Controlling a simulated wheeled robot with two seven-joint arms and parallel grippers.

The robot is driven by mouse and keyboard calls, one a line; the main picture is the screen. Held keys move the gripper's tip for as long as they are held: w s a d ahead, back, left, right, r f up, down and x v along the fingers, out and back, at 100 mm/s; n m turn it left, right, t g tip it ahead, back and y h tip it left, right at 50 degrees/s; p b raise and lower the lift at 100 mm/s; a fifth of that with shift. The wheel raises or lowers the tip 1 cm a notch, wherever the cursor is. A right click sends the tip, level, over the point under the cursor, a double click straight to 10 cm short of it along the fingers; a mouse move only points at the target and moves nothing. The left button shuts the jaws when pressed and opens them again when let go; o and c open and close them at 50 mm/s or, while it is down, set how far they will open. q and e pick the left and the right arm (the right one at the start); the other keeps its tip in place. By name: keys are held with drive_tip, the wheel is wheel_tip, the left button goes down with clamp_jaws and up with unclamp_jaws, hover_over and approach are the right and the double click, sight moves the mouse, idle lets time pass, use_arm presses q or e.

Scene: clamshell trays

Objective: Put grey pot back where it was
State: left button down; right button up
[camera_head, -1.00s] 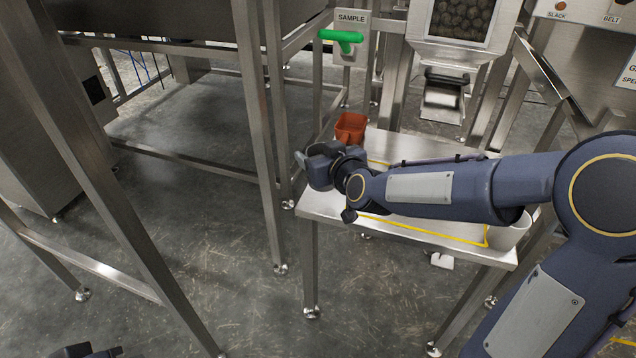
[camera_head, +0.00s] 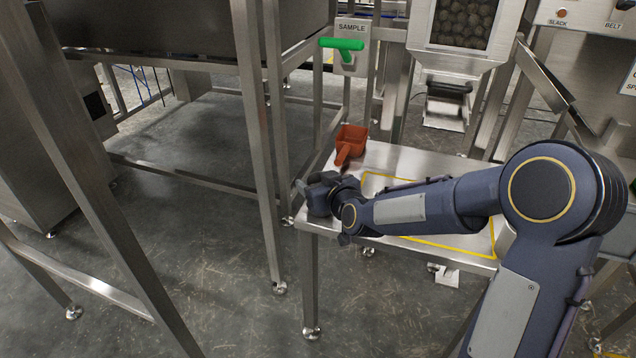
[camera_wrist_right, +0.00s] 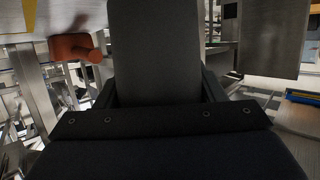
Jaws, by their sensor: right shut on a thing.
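My right gripper (camera_head: 318,194) is over the left front corner of the steel table, its jaws turned left. It is shut on a small grey thing (camera_head: 300,188), which I take to be the grey pot; only a sliver shows past the jaws and its shape is unclear. The wrist view is mostly blocked by a dark panel, so the held thing cannot be made out there. The steel table (camera_head: 400,158) has a yellow outline (camera_head: 440,245), partly hidden under my right arm. My left gripper is not in view.
A red-orange scoop (camera_head: 350,143) lies on the table just behind my gripper; it also shows in the wrist view (camera_wrist_right: 70,47). A pale round container (camera_head: 503,236) is partly hidden behind my arm at the table's right end. Steel frame legs (camera_head: 262,130) stand close on the left.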

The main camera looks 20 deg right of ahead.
drive_tip(key=shift+f, duration=0.2)
drive_tip(key=o, duration=1)
drive_tip(key=shift+r, duration=0.2)
drive_tip(key=shift+s+d+r, duration=0.1)
drive_tip(key=shift+s+r, duration=0.05)
drive_tip(key=shift+s, duration=0.05)
drive_tip(key=s+d+m+g, duration=0.1)
drive_tip(key=s+g, duration=0.2)
drive_tip(key=s, duration=0.9)
drive_tip(key=s+d+m+g+p, duration=0.1)
drive_tip(key=s+g, duration=0.2)
drive_tip(key=s, duration=0.9)
drive_tip(key=s+d+m+g+y+p, duration=0.1)
drive_tip(key=s+d+m+g, duration=0.1)
drive_tip(key=s, duration=1)
drive_tip(key=shift+s+r+g, duration=0.2)
drive_tip(key=shift+r+g, duration=0.1)
drive_tip(key=shift+g, duration=0.1)
